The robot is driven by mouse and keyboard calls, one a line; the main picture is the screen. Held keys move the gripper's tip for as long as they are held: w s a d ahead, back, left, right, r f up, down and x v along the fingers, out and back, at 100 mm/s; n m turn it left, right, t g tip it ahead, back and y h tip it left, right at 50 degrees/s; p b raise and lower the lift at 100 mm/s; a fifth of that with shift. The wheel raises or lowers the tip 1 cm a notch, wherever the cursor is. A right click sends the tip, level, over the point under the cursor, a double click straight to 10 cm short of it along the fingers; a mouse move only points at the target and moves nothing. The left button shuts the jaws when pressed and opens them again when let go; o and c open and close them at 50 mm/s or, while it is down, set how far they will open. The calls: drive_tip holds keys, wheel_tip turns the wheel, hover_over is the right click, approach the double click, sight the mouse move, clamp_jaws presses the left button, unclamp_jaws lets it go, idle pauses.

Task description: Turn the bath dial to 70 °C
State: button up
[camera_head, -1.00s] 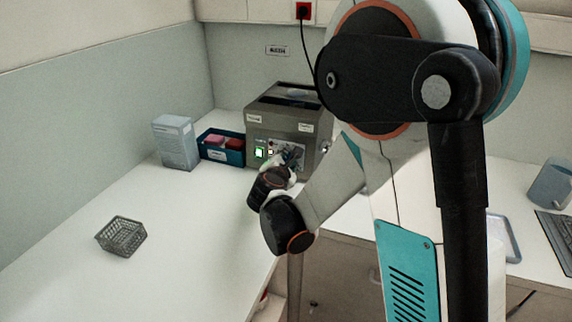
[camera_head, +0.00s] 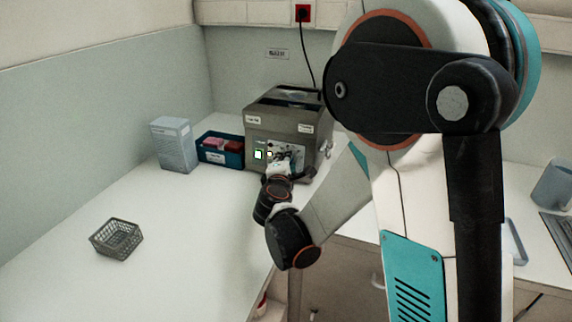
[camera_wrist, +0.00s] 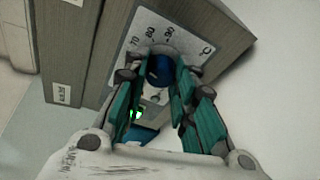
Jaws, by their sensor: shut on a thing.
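The water bath (camera_head: 278,127) is a grey box with a dark top, standing at the back of the white bench. Its front has a pale control panel and a green lit switch (camera_head: 259,155). In the wrist view the blue round dial (camera_wrist: 160,66) sits on the panel, with printed 70, 80 and 90 around it. My gripper (camera_wrist: 162,78) has its teal-padded fingers on both sides of the dial and is shut on it. The dial's pointer cannot be made out. In the head view my gripper (camera_head: 287,163) hides the dial.
A pale box (camera_head: 174,145) and a blue tray (camera_head: 221,150) with red things stand left of the bath. A grey wire basket (camera_head: 117,239) is on the bench at front left. The bench between is clear. A cable hangs from a red wall socket (camera_head: 303,13).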

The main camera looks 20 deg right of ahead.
drive_tip(key=o, duration=1.1)
drive_tip(key=shift+c, duration=0.2)
drive_tip(key=v, duration=1.2)
